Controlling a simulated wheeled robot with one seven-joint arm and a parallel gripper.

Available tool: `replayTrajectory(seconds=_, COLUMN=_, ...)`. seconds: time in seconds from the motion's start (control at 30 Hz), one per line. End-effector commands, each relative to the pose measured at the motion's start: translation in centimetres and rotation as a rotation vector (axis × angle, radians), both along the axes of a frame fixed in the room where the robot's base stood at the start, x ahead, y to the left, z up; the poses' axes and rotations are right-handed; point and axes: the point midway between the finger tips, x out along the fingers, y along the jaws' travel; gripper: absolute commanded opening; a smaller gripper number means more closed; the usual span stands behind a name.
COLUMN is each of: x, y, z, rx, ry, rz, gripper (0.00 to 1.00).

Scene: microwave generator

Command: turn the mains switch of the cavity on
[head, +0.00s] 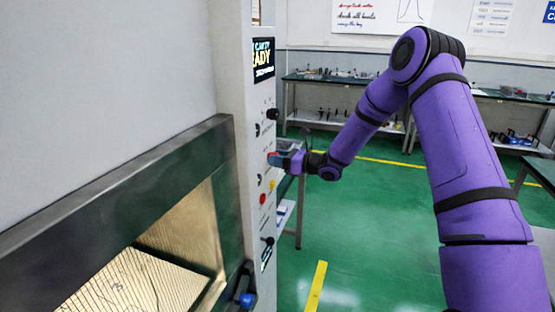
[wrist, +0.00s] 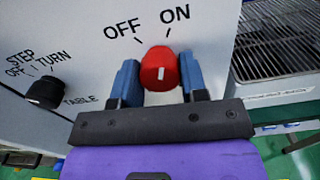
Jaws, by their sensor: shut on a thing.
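The mains switch is a red knob (wrist: 159,69) on the white panel, under the printed words OFF and ON, with a short white mark on its face. In the wrist view my gripper (wrist: 158,84) has its two blue fingers on either side of the knob, shut on it. I cannot tell surely which word the mark points to. In the head view my gripper (head: 285,160) meets the front panel (head: 239,116) of the cavity from the right and mostly hides the knob.
A black STEP TURN TABLE knob (wrist: 42,92) sits left of the switch. A red button (head: 263,199) and a yellow button (head: 271,185) are below. The cavity door frame (head: 120,190) lies left; green floor is free on the right.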

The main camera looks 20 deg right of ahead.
Motion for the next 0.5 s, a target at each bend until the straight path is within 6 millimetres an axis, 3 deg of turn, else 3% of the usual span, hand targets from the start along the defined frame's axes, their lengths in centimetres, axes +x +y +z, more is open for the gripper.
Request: replayTrajectory(seconds=0.5, x=-0.03, y=-0.07, z=-0.06, rx=0.11, ry=0.153, rz=0.0, gripper=0.16)
